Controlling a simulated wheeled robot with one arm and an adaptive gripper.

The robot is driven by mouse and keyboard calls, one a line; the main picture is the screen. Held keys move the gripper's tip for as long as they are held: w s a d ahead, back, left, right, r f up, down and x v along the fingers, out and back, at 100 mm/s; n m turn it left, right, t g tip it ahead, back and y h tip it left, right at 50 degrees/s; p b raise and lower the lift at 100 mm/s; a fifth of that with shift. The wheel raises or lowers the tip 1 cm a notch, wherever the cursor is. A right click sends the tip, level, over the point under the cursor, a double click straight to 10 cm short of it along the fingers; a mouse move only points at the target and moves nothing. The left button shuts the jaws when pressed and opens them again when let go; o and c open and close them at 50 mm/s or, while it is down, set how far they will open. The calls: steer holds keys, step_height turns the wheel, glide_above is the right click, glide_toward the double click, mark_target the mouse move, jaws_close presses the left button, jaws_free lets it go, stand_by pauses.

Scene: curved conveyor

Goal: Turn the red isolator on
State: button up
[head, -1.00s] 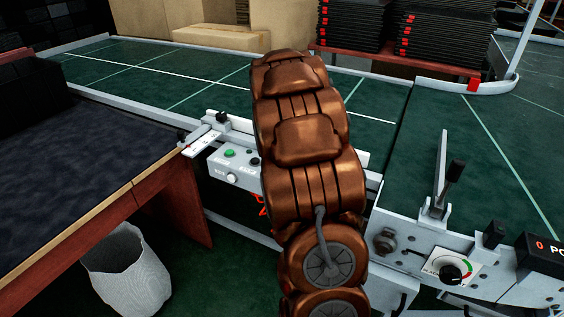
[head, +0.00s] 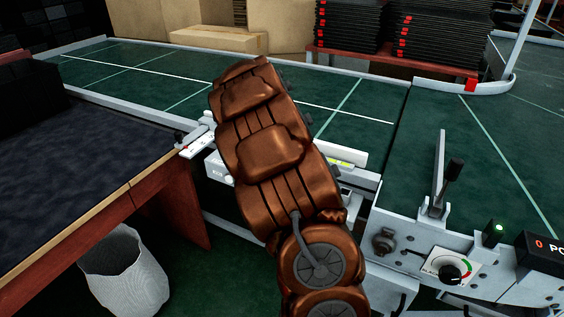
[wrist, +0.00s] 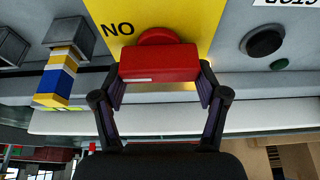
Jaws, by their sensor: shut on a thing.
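My gripper (wrist: 158,86) is shut on the handle, one finger at each end. In the head view my copper-coloured arm hides the isolator and my gripper.
A black button (wrist: 264,42) and a blue, white and yellow block (wrist: 58,78) flank the isolator. A lever (head: 451,175) and a dial (head: 450,271) are right of my arm. A table (head: 80,170) and a white bin (head: 125,275) are at the left.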

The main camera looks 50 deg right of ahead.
steer(key=o, duration=1.2)
steer(key=shift+c, duration=0.2)
steer(key=shift+r, duration=0.1)
steer(key=v, duration=1.1)
steer(key=shift+a+r, duration=0.25)
steer(key=shift+r, duration=0.05)
steer(key=shift+s, duration=0.1)
